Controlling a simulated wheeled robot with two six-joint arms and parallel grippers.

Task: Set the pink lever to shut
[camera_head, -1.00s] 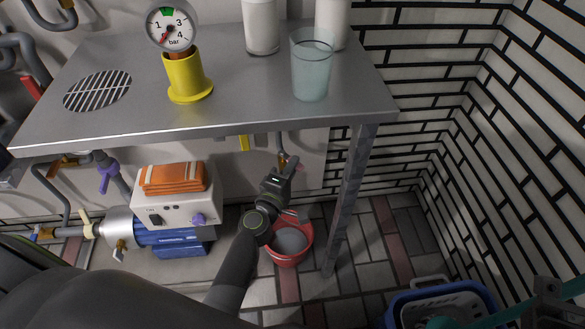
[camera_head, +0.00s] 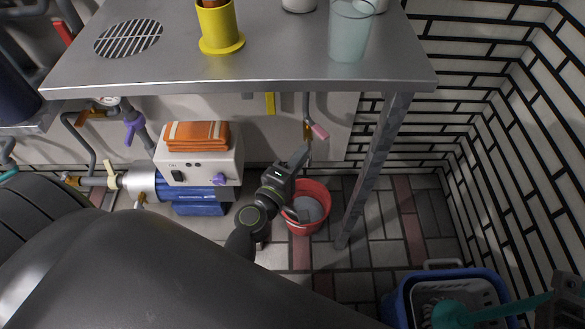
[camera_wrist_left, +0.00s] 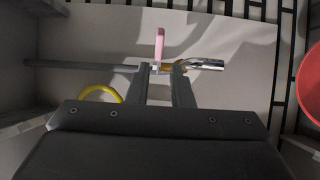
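The pink lever (camera_head: 319,131) sits on a thin pipe under the bench, left of the bench leg. In the left wrist view the lever (camera_wrist_left: 160,43) stands crosswise to a horizontal-looking pipe, with a brass part and bright metal end beside it. My left gripper (camera_head: 302,153) is just below the lever in the head view. In the wrist view its two fingers (camera_wrist_left: 163,70) are apart, with an empty gap; the lever lies beyond the tips. I cannot tell whether they touch the valve. A dark part at the lower right may be my right gripper; its fingers are unclear.
The metal bench (camera_head: 270,75) overhangs the lever, and its leg (camera_head: 372,170) stands to the right. A red bucket (camera_head: 322,212) is on the floor below. A blue pump with a control box (camera_head: 190,172) stands left. A blue basket (camera_head: 397,306) is at lower right.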

